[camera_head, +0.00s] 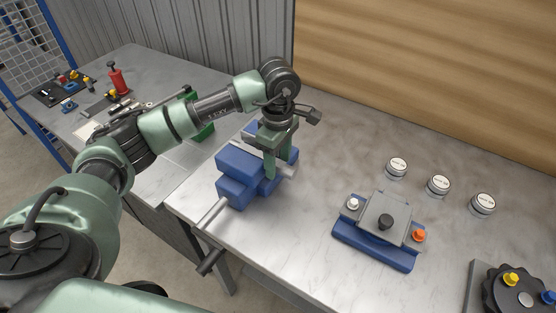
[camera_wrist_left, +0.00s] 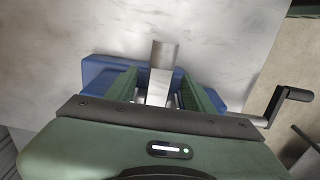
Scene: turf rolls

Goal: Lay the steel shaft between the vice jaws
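The blue vice (camera_head: 237,178) stands at the left end of the near bench, its screw and handle pointing to the lower left. It also shows in the left wrist view (camera_wrist_left: 100,75). The steel shaft (camera_wrist_left: 163,58) is a bright bar that lies across the vice between the jaws, one end sticking out past them. In the head view that end (camera_head: 289,172) shows beside the gripper. My left gripper (camera_head: 280,168) points down over the vice. Its two green fingers (camera_wrist_left: 160,88) stand on either side of the shaft with a visible gap at each side. My right gripper is out of view.
A blue fixture with a grey top (camera_head: 375,245) stands right of the vice. Three round white-topped pots (camera_head: 438,185) stand behind it. A dark knobbed disc (camera_head: 520,290) is at the lower right. A second bench (camera_head: 150,65) with tools is at the back left.

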